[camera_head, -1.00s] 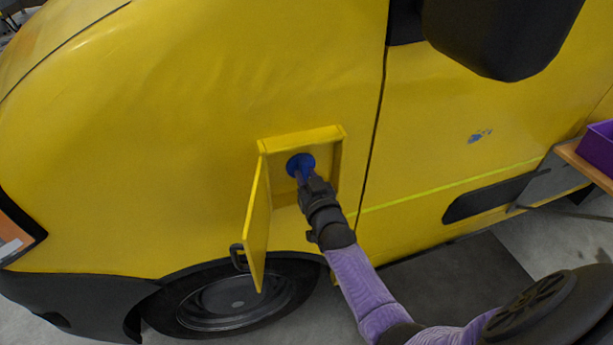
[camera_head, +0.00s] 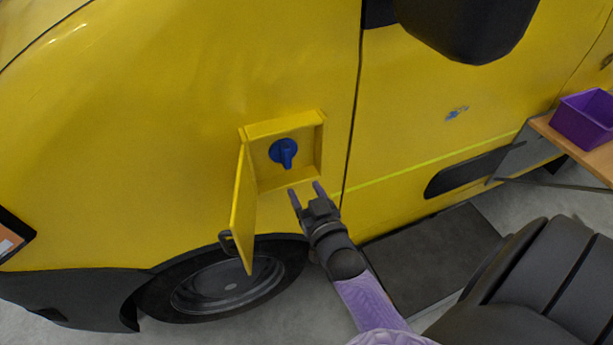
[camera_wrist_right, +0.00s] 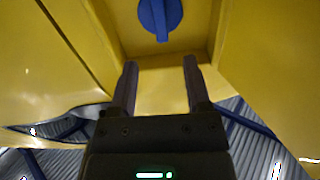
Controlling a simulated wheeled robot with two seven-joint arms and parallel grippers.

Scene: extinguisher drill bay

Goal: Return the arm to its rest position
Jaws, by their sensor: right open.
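My right gripper (camera_head: 308,192) is open and empty, just below and in front of an open yellow box (camera_head: 262,129) on the side of a yellow vehicle. A blue rotary knob (camera_head: 284,152) sits inside the box, its handle pointing down. In the right wrist view my open fingers (camera_wrist_right: 160,85) stand apart below the blue knob (camera_wrist_right: 160,16), with nothing between them. My right forearm comes in from the lower right. My left gripper is not in view.
The box's yellow door (camera_head: 243,212) hangs open to the left, with a dark handle (camera_head: 228,243). A wheel (camera_head: 228,290) is below. A purple bin (camera_head: 584,118) stands on a wooden table (camera_head: 568,148) at right. A dark mat (camera_head: 435,258) lies on the floor.

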